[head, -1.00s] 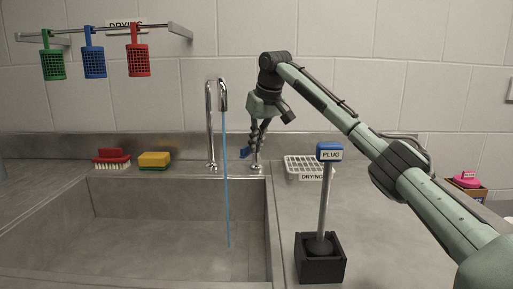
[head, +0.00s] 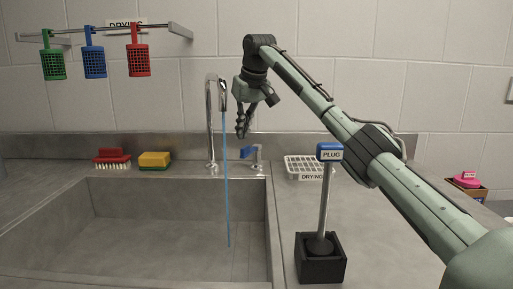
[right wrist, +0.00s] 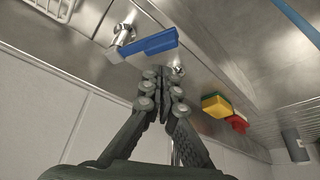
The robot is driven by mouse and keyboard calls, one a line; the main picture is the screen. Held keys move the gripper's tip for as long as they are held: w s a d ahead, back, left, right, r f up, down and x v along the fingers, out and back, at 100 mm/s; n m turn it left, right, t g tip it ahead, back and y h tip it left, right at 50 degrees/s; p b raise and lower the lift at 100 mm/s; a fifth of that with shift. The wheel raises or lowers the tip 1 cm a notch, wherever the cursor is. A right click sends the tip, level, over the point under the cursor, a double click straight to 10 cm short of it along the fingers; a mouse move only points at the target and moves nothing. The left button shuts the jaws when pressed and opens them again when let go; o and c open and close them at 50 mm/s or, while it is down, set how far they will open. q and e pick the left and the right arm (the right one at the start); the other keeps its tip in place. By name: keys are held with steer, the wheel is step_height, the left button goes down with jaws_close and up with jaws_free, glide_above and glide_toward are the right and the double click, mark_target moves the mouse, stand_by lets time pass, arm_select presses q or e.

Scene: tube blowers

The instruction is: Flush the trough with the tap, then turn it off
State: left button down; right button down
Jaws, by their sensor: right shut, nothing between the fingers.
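The tap (head: 210,120) is a chrome gooseneck at the back of the steel trough (head: 180,235). A thin blue stream of water (head: 227,190) runs from its spout down to the trough floor. The blue tap lever (head: 248,152) stands on a chrome base right of the spout; it also shows in the right wrist view (right wrist: 152,46). My right gripper (head: 241,133) is above the lever and just right of the spout. In the right wrist view its fingertips (right wrist: 160,88) are together and empty, apart from the lever. My left gripper is not in view.
A red brush (head: 112,158) and a yellow-green sponge (head: 154,160) sit on the back ledge. A white drying rack (head: 303,166) and a blue-topped plug (head: 328,152) in a black holder (head: 320,262) stand right of the trough. Coloured baskets (head: 94,62) hang upper left.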

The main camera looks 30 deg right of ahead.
steer(key=shift+w+a, duration=0.8)
steer(key=shift+w, duration=0.15)
step_height(320, 180, down, 4)
steer(key=shift+f+b, duration=0.25)
steer(key=shift+b, duration=0.45)
steer(key=shift+s+d+b, duration=0.3)
steer(key=shift+s+d, duration=0.05)
steer(key=shift+s, duration=0.15)
stand_by(5.6)
